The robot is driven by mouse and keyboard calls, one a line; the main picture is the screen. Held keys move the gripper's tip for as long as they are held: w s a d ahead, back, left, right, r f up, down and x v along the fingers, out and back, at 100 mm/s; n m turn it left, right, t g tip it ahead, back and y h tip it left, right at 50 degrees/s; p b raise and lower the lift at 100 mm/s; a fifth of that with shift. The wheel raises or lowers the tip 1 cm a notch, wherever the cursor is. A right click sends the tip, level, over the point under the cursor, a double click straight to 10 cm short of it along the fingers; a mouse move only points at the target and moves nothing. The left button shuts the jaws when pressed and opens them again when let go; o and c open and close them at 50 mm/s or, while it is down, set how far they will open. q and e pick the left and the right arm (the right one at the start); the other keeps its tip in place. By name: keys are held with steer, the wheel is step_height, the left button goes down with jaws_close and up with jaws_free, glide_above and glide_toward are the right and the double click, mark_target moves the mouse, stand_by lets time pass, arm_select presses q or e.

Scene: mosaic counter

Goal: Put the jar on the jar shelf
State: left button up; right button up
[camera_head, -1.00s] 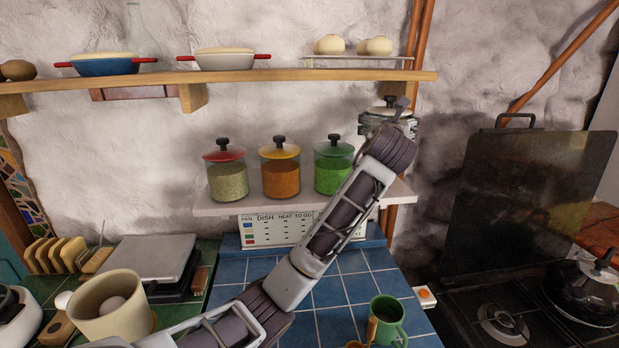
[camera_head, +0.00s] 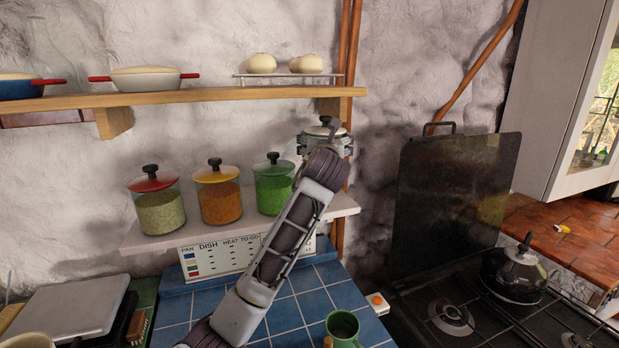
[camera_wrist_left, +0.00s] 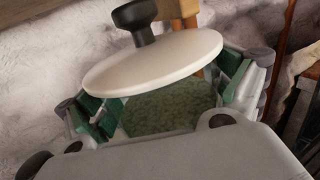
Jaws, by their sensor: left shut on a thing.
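The jar (camera_head: 325,131) has a pale lid with a black knob; in the head view most of its body hides behind my left wrist. The left wrist view shows its lid (camera_wrist_left: 150,65) and green contents (camera_wrist_left: 168,110). My left gripper (camera_head: 325,147) is shut on the jar, with green finger pads (camera_wrist_left: 237,72) on both sides below the lid. The jar shelf (camera_head: 347,204) is a pale wall shelf. The held jar appears over its right end, higher than the jars there; its base is hidden. My right gripper is not in view.
Jars with red (camera_head: 158,211), orange (camera_head: 220,204) and green (camera_head: 273,193) lids stand on the jar shelf, left of the held jar. A wooden shelf (camera_head: 230,96) with pots is above. Copper pipes (camera_head: 350,60) run beside the shelf's right end. A green mug (camera_head: 342,328) stands below.

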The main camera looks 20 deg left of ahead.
arm_select(q)
step_height(320, 180, down, 2)
steer(key=shift+f, duration=3.05)
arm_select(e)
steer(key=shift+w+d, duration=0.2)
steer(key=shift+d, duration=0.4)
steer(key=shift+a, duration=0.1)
